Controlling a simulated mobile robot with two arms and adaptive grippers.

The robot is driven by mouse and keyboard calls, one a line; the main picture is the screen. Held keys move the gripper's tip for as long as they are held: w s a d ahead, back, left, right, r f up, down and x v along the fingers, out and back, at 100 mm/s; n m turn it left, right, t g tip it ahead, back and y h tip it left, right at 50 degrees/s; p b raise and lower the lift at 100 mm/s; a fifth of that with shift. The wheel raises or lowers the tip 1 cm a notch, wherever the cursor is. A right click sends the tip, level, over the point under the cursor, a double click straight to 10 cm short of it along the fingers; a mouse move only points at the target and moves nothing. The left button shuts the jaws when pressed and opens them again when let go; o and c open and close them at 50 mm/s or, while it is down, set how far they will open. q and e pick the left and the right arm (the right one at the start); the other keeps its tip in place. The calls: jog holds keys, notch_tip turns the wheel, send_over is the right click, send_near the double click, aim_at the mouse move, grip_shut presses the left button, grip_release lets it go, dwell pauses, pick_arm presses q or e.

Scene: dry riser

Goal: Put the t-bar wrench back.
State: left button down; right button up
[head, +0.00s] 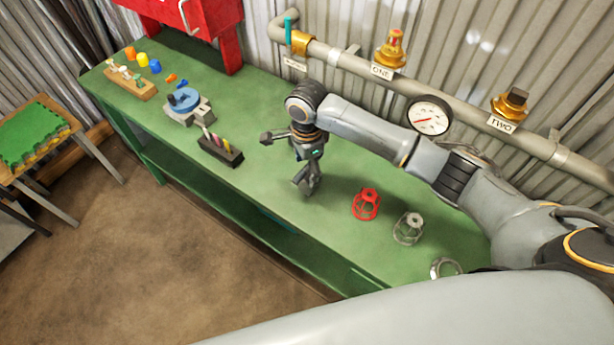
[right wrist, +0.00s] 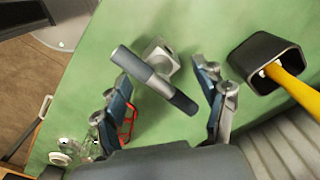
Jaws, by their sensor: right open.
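The t-bar wrench (right wrist: 152,78) shows in the right wrist view as a grey-blue crossbar with dark ends. A short stem leads from it to a pale squarish block with a hole, over the green bench. My right gripper (right wrist: 165,98) is open, its two fingers apart on either side of the crossbar's near part. I cannot tell whether they touch it. In the head view my right gripper (head: 307,183) points down over the middle of the bench, and the wrench cannot be made out clearly there. My left gripper is out of view.
A red cage (head: 366,204) and a grey cage (head: 408,229) stand to the right. A dark holder (head: 221,152) with coloured pieces and a blue-topped device (head: 184,100) are to the left. A pipe with a gauge (head: 429,115) runs along the wall. The bench's front strip is clear.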

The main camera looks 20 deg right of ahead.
notch_tip(320, 180, up, 7)
jog(key=shift+f, duration=0.2)
jog(key=shift+f, duration=0.1)
dwell(0.5)
